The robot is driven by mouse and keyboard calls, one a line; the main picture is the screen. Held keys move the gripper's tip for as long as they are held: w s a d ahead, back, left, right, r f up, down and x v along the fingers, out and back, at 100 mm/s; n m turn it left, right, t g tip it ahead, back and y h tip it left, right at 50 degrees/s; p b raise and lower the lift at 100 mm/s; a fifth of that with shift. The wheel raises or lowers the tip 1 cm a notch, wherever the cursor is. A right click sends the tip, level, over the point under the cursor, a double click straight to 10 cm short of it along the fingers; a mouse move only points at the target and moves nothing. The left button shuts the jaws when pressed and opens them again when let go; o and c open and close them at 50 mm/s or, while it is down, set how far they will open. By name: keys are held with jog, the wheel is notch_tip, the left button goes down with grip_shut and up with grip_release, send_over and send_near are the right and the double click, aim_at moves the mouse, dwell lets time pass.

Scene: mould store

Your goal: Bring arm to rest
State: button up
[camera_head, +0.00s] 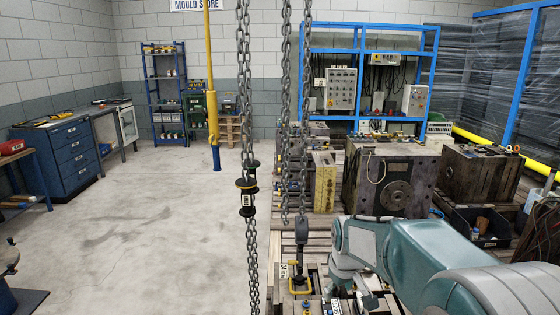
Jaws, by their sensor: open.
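My teal arm reaches in from the lower right and bends down at the wrist. My gripper (352,299) is open at the bottom edge, below the wrist, and partly cut off by the frame. I see nothing held in it. It is over the wooden pallet area, just right of a hanging chain hook (300,284) with a yellow part. The fingertips are not clearly visible.
Chains (285,110) hang in front, one with a black control piece (247,196). Heavy mould blocks (390,180) and a black bin (481,226) stand behind and right of my arm. Blue racks (372,52) line the back. The concrete floor (150,235) at left is clear.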

jog(key=s+d+r+m+t, duration=0.1)
jog(key=s+r, duration=0.3)
jog(key=s, duration=0.9)
jog(key=s+r+m+t, duration=0.2)
jog(key=s+r+m, duration=0.2)
jog(key=s, duration=0.8)
jog(key=shift+s+d+r, duration=0.35)
jog(key=shift+r, duration=0.05)
